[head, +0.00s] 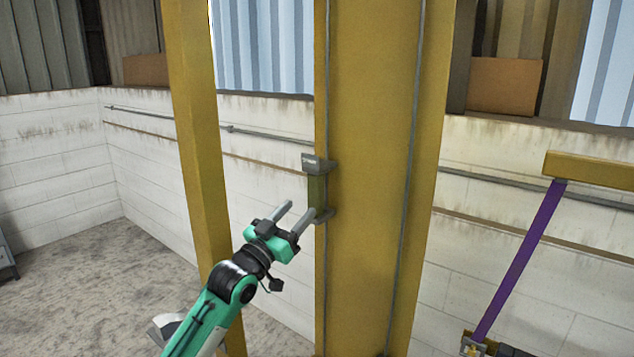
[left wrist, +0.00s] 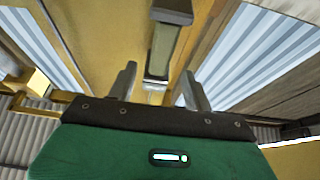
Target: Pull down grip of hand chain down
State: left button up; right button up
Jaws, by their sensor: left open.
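The grip (head: 317,189) is a short olive-yellow bar with a grey block at its top and bottom. It stands upright at the left edge of the wide yellow column, in the middle of the head view. Thin grey lines run above and below it; I cannot make out chain links. My left gripper (head: 306,211) is open, with its fingers pointing up at the grip's lower end. In the left wrist view the grip (left wrist: 163,48) appears ahead, between the two open fingers (left wrist: 158,72). I cannot tell whether a finger touches it. My right gripper is not in view.
The wide yellow column (head: 373,130) stands just behind the grip. A narrower yellow post (head: 197,120) rises to the left, close to my left arm. A purple bar (head: 520,260) hangs from a yellow beam (head: 590,170) at right. Open floor (head: 90,270) lies at left.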

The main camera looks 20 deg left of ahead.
aim_at(311, 193)
pick_arm(q)
jog(key=p+x, duration=0.2)
jog(key=x, duration=0.4)
jog(key=shift+w+r+p, duration=0.25)
jog(key=shift+w+p, duration=0.1)
jog(key=shift+p, duration=0.05)
jog(key=shift+w+d+r+p, duration=0.2)
jog(key=shift+w+d+p, duration=0.1)
jog(key=shift+w, duration=0.5)
jog(key=c, duration=0.9)
jog(key=shift+f, duration=0.1)
grip_shut()
